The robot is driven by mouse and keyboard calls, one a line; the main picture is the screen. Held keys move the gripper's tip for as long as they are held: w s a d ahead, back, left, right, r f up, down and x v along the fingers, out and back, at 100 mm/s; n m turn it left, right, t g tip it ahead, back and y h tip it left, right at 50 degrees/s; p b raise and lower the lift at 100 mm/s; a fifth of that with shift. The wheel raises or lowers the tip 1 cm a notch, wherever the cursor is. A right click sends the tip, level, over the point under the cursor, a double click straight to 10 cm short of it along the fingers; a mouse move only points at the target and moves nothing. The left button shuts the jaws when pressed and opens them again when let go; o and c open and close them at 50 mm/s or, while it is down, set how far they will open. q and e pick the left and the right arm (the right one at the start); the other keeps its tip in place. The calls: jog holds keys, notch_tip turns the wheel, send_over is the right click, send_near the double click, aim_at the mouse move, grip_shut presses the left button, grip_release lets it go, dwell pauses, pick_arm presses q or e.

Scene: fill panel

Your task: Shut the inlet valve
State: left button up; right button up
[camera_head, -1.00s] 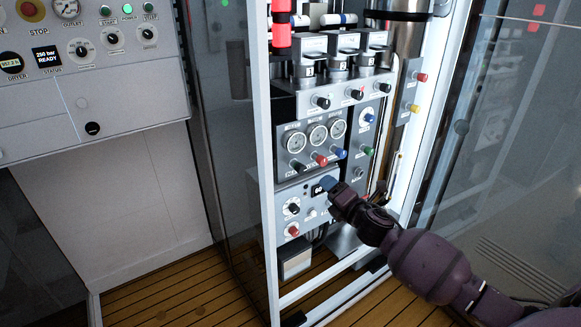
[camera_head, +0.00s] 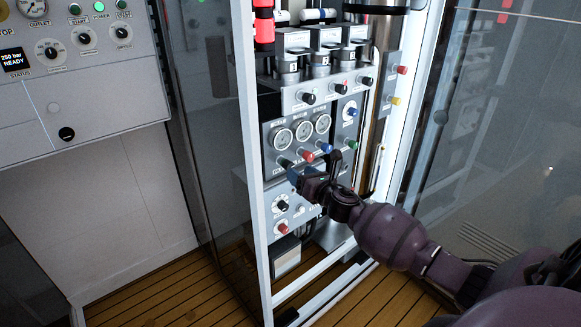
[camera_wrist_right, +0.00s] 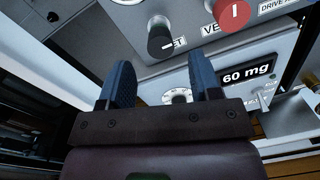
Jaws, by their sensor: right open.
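In the head view a dark knob (camera_head: 285,163) is at the left of the row under the gauges. My right gripper (camera_head: 295,176) is just below that row, its blue fingers apart and nothing between them. In the right wrist view the open fingers (camera_wrist_right: 164,76) point at the black knob, which lies beyond the tips, apart from them. My left gripper is not in view.
A red knob (camera_wrist_right: 233,12) labelled "VE..." is right of the black knob, with a blue knob (camera_head: 326,148) further right. The white cabinet frame (camera_head: 250,170) stands close on the left.

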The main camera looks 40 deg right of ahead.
aim_at(288, 165)
jog(key=shift+w+a, duration=0.1)
jog(key=shift+w, duration=2.6)
jog(key=shift+c, duration=0.3)
jog(key=c, duration=0.9)
